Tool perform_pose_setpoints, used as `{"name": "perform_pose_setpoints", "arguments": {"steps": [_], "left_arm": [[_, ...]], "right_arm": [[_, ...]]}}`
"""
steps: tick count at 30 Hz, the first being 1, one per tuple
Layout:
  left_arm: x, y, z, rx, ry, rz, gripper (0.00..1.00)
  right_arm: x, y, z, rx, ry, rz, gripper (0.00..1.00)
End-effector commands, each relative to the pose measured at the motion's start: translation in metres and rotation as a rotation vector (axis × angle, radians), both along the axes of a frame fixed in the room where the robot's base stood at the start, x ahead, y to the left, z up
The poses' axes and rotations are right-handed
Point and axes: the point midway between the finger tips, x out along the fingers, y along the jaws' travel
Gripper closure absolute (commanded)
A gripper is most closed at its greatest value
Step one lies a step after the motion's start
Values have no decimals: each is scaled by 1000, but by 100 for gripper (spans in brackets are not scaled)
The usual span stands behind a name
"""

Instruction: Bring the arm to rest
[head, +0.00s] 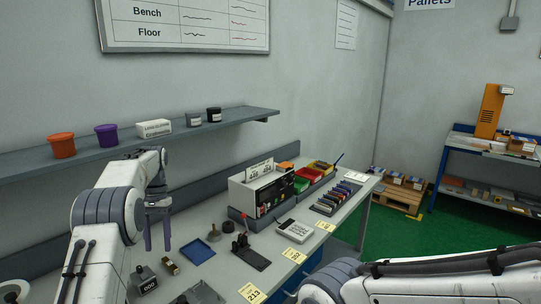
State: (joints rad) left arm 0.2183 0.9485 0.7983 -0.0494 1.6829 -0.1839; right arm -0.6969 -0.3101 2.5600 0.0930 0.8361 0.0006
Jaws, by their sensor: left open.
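My left arm (108,215) comes in from the lower left, white with grey joints, and bends over the bench. My left gripper (157,238) hangs downward with its two fingers apart and nothing between them. It is above the bench, left of the blue tray (197,252); its exact height cannot be told. My right arm (430,275) lies low across the lower right corner, and its gripper is outside the picture.
The bench (345,212) holds a grey-white tape unit (262,190), coloured bins (308,178), a black stand (250,256), a counter (145,282) and yellow number cards (252,293). A wall shelf (90,156) with tubs runs behind my left arm. Green floor (420,235) is open at right.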

Motion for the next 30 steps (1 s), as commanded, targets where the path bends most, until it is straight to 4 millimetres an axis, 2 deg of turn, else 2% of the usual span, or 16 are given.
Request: {"name": "perform_pose_setpoints", "arguments": {"steps": [1,4,6,8,12,15,19,21,24,27,30], "left_arm": [[-2,-26,11,-2,-16,-38,47],[-14,-78,30,-6,-55,-116,47],[-31,-117,41,-13,-83,-173,47],[-49,-147,48,-22,-108,-222,47],[-106,-208,59,-44,-163,-329,47],[-156,-240,61,-65,-199,-401,47],[-226,-265,55,-98,-243,-492,47],[-263,-271,48,-116,-264,-538,47],[-307,-271,36,-139,-288,-589,47],[-338,-267,25,-157,-304,-626,47],[-356,-263,17,-167,-315,-645,47]], "right_arm": [[0,0,0,0,0,0,50],[0,0,0,0,0,0,50],[0,0,0,0,0,0,50],[0,0,0,0,0,0,50],[0,0,0,0,0,0,50],[0,0,0,0,0,0,50],[0,0,0,0,0,0,50],[0,0,0,0,0,0,50],[0,0,0,0,0,0,50],[0,0,0,0,0,0,50],[0,0,0,0,0,0,50]]}}
